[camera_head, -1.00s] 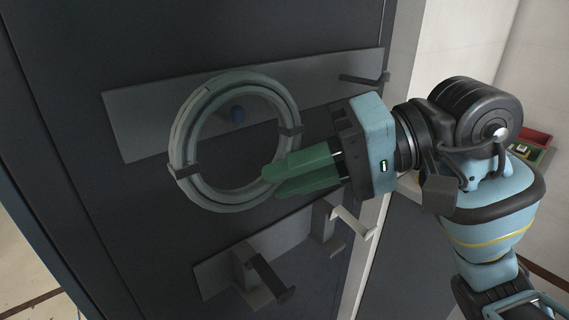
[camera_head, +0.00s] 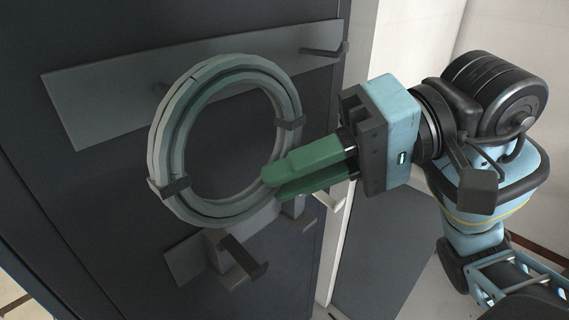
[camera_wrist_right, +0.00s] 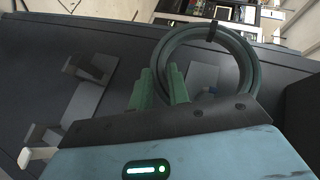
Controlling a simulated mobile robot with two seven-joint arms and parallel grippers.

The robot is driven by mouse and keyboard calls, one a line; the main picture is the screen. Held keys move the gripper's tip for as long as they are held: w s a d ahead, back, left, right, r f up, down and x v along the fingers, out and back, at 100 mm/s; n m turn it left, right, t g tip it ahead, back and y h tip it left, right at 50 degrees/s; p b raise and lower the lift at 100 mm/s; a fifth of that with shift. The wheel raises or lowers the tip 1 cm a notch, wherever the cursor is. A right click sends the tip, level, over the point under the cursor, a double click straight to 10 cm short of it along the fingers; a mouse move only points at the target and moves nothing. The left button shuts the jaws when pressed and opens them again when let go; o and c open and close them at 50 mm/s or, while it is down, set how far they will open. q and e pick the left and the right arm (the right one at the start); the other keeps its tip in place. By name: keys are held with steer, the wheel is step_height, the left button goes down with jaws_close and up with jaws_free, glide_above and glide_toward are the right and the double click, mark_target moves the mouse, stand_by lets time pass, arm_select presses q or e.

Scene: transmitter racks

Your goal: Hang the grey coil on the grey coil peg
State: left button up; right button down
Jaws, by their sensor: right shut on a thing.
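The grey coil (camera_head: 162,140), a ring with dark straps, is upright in front of the dark rack door. My right gripper (camera_head: 275,180) has green fingers shut on its lower right side; the fingers also show in the wrist view (camera_wrist_right: 160,88), at the coil (camera_wrist_right: 243,60). In the head view the coil covers part of the upper grey rail (camera_head: 95,95). I cannot tell which peg is the grey one. My left gripper is out of view.
A bare dark hook (camera_head: 325,52) stands at the upper rail's right end. Open floor lies right of the rack.

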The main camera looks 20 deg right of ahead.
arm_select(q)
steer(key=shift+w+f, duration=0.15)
arm_select(e)
steer(key=s, duration=0.1)
steer(key=s+d, duration=0.1)
steer(key=shift+s, duration=0.3)
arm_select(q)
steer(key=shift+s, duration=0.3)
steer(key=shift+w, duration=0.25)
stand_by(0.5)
